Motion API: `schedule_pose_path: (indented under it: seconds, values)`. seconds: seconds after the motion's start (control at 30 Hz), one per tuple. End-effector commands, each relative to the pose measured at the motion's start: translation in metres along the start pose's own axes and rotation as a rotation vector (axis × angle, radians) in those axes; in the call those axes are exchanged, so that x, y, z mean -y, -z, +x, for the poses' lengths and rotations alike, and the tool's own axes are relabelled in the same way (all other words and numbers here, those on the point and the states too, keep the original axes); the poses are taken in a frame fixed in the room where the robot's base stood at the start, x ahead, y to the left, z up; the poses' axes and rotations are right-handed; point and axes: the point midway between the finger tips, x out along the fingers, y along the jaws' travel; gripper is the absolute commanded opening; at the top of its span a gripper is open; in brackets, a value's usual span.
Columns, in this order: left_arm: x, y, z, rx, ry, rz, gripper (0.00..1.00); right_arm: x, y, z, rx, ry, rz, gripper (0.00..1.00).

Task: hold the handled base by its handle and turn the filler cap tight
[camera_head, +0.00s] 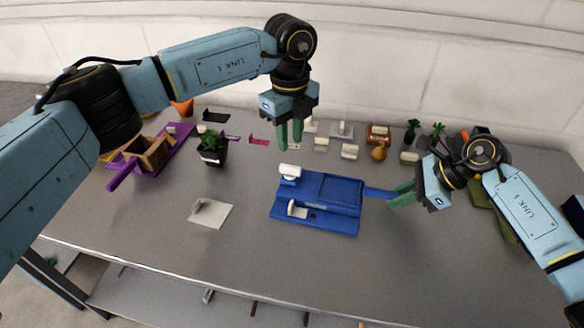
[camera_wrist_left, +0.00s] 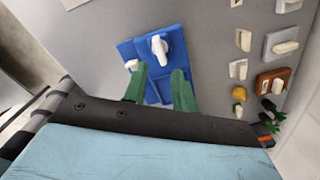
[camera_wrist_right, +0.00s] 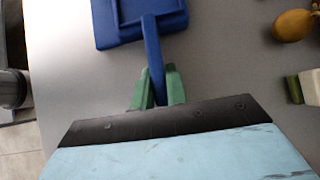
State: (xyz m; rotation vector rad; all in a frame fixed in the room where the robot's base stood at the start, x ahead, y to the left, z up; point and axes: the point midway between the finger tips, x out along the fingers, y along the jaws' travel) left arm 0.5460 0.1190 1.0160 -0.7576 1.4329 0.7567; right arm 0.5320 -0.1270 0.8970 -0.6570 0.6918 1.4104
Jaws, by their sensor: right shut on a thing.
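The blue handled base (camera_head: 340,187) lies flat on the grey table. Its blue handle (camera_head: 377,192) sticks out to the right. My right gripper (camera_head: 396,195) is shut on this handle; the right wrist view shows the handle (camera_wrist_right: 153,50) running between the green fingers (camera_wrist_right: 157,88). Two white knob-like parts sit on the base, one at the back left corner (camera_head: 289,171) and one near the front (camera_head: 297,208); I cannot tell for sure which is the filler cap. My left gripper (camera_head: 290,136) is open and empty, fingers down, above and behind the base.
A grey plate with an upright piece (camera_head: 211,212) lies left of the base. A potted plant (camera_head: 212,148) and a purple tray with a wooden box (camera_head: 150,153) stand further left. Several small blocks and a yellow pear-like thing (camera_head: 379,153) lie behind. The front of the table is clear.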

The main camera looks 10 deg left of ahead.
Motion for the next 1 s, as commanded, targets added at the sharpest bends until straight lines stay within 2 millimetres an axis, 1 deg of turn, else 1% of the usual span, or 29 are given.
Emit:
schedule_pose_path:
  seconds: [0.03, 0.47, 0.5, 0.6, 0.8, 1.0]
  values:
    - [0.0, 0.0, 0.001, 0.0, 0.0, -0.055, 0.27, -0.003, 0.005, 0.004, -0.011, -0.008, 0.005, 0.0]
    - [0.0, 0.0, 0.001, -0.001, -0.001, -0.551, 0.27, -0.003, 0.005, 0.004, -0.011, -0.008, 0.005, 0.0]
    - [-0.001, 0.001, 0.009, -0.001, -0.005, -0.551, 0.27, -0.003, 0.005, 0.004, -0.011, -0.008, 0.005, 0.0]
    - [-0.001, 0.001, 0.025, -0.001, -0.004, -0.548, 0.27, -0.003, 0.005, 0.004, -0.01, -0.008, 0.005, 0.0]
    - [0.0, 0.001, 0.051, -0.001, -0.002, -0.546, 0.27, -0.003, 0.005, 0.004, -0.01, -0.008, 0.005, 0.0]
    - [0.0, 0.0, 0.067, -0.001, -0.002, -0.545, 0.27, -0.002, 0.005, 0.004, -0.01, -0.008, 0.005, 0.0]
